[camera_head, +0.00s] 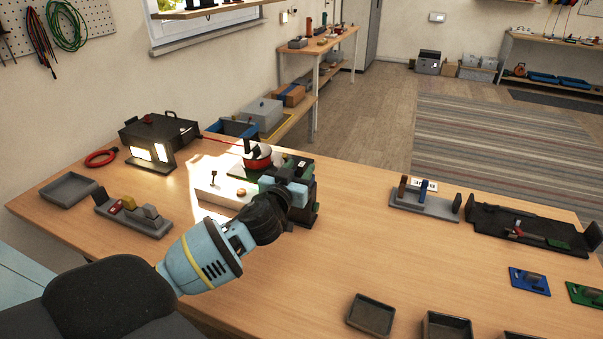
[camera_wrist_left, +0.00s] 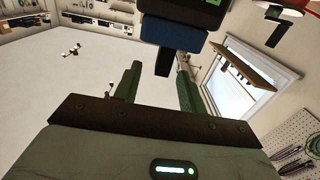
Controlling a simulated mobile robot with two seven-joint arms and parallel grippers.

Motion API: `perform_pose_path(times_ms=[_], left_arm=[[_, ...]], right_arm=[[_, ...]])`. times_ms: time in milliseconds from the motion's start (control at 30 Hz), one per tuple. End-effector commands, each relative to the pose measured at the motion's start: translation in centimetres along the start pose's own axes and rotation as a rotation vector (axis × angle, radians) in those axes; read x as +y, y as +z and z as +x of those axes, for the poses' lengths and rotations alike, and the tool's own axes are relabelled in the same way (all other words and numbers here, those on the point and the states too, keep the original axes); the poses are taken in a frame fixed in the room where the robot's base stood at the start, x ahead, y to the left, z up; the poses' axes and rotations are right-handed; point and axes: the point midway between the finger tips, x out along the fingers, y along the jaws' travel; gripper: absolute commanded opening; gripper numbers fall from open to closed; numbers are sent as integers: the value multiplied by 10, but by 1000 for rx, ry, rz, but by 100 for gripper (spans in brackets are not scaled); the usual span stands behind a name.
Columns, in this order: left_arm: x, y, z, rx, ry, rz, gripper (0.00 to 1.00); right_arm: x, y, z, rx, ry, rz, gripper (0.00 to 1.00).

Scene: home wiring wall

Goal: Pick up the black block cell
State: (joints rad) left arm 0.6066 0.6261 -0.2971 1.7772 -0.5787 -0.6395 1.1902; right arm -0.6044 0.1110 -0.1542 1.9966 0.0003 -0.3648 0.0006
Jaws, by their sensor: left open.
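My left gripper (camera_head: 292,190) is over the middle of the table, beside a white base plate (camera_head: 225,190) and a red-and-white round piece with a black top (camera_head: 257,157). In the left wrist view its two green fingers (camera_wrist_left: 158,85) are apart with nothing between the tips. A dark block with a narrow black tab (camera_wrist_left: 172,38) shows past the fingertips, under a green-topped part. I cannot tell whether this is the black block cell; in the head view the gripper hides that spot. My right gripper is in neither view.
A black box with lit panels (camera_head: 158,140), a grey tray (camera_head: 69,190) and a grey rack with coloured blocks (camera_head: 133,220) stand left. A grey stand (camera_head: 425,207) and black tray (camera_head: 530,230) lie right. Small dark trays (camera_head: 371,314) sit in front. The table's middle right is clear.

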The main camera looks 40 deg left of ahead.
Motion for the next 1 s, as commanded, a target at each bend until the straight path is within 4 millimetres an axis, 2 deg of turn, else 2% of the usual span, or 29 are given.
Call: perform_pose_path(times_ms=[333, 700, 1000], left_arm=[[-2, 6, 39, 2, -2, 1, 41], [-2, 7, 44, 0, -1, 0, 40], [-2, 7, 44, 0, -1, 0, 0]], right_arm=[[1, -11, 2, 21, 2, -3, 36], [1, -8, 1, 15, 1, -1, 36], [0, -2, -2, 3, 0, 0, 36]])
